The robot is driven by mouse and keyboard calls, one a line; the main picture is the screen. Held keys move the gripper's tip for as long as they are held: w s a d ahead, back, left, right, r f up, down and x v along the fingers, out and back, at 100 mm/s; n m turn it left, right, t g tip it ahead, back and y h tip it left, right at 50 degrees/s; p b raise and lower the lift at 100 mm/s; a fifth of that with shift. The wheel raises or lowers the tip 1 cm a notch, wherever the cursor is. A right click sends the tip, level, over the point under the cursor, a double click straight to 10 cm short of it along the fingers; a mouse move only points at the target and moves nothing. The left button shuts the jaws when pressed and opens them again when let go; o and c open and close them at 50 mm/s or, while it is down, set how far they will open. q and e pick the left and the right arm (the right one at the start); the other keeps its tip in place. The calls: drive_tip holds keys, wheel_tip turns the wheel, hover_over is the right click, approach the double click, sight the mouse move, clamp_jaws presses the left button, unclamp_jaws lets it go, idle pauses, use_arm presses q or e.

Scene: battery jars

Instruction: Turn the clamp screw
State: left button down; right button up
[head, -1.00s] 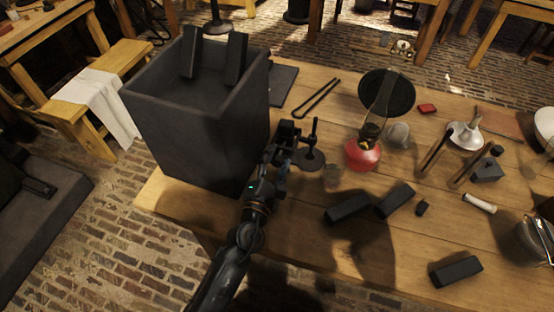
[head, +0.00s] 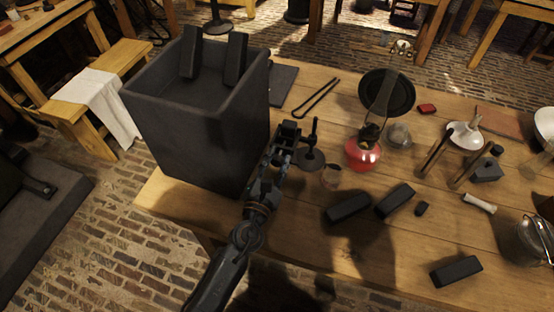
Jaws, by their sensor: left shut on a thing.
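My left arm reaches up from the bottom, and its gripper (head: 289,132) is shut at the right side of the big dark jar, just left of a small dark stand (head: 310,159) with a round base and an upright post. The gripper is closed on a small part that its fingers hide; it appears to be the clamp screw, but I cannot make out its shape. Whether the gripper touches the stand's post cannot be told. The large square dark jar (head: 195,130) stands at the table's left end with two dark plates (head: 236,58) upright at its far rim. My right gripper is not in view.
Several dark blocks (head: 348,208) lie nearer the front. Tongs (head: 316,97) lie behind. The wooden table (head: 300,230) is clear at front left.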

use_arm(q)
drive_tip(key=n, duration=0.3)
drive_tip(key=shift+n, duration=0.4)
drive_tip(key=n+b, duration=0.1)
drive_tip(key=n, duration=0.2)
drive_tip(key=shift+f+n, duration=0.1)
drive_tip(key=shift+n, duration=0.2)
drive_tip(key=n+b, duration=0.1)
drive_tip(key=n, duration=0.3)
drive_tip(key=shift+n+b, duration=0.3)
drive_tip(key=n+b, duration=0.1)
drive_tip(key=n, duration=0.2)
drive_tip(key=shift+n, duration=0.3)
drive_tip(key=n, duration=0.3)
drive_tip(key=shift+n, duration=0.3)
drive_tip(key=n, duration=0.2)
drive_tip(key=shift+n+b, duration=0.35)
drive_tip(key=shift+n, duration=0.05)
drive_tip(key=n, duration=0.3)
drive_tip(key=shift+n+p, duration=0.35)
drive_tip(key=shift+n, duration=1.65)
